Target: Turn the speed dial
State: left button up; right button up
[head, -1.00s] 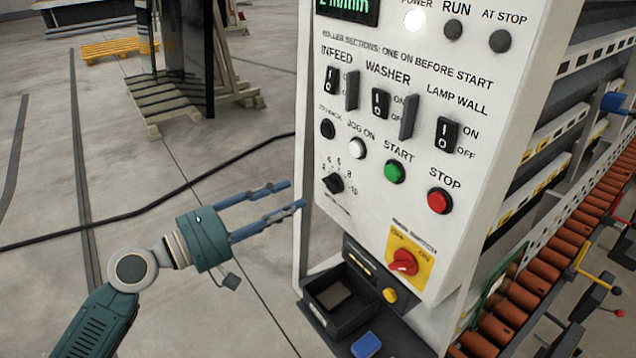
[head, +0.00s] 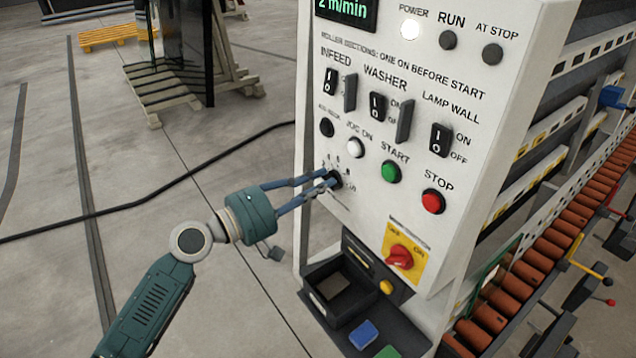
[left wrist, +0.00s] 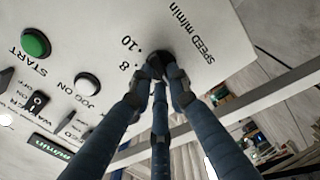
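The speed dial (head: 337,180) is a small black knob at the lower left of the white control panel, mostly hidden behind my fingers in the head view. My left gripper (head: 328,178) is at the dial, its blue fingers drawn together around it. In the left wrist view the dial (left wrist: 158,62) sits between the converging fingertips (left wrist: 161,75), with "SPEED m/min" and the marks 8 and 10 beside it. The fingers appear to touch its sides. The display (head: 346,10) reads 2 m/min. My right gripper is not in view.
The green START button (head: 391,171), red STOP button (head: 433,201) and white JOG ON button (head: 355,147) are close by. A red switch on a yellow plate (head: 403,250) and a black tray (head: 312,291) are below. Open floor lies left of the panel.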

pick_arm(q)
jog(key=shift+f, duration=0.1)
grip_shut()
jog(key=shift+s+d+m+b, duration=0.1)
jog(key=shift+m+b, duration=1.85)
jog(key=shift+b, duration=0.5)
jog(key=shift+s+d+m+b, duration=0.1)
jog(key=shift+m+b, duration=1.85)
jog(key=shift+b, duration=0.5)
jog(key=o, duration=0.8)
grip_release()
jog(key=shift+a, duration=0.1)
jog(key=shift+o, duration=0.2)
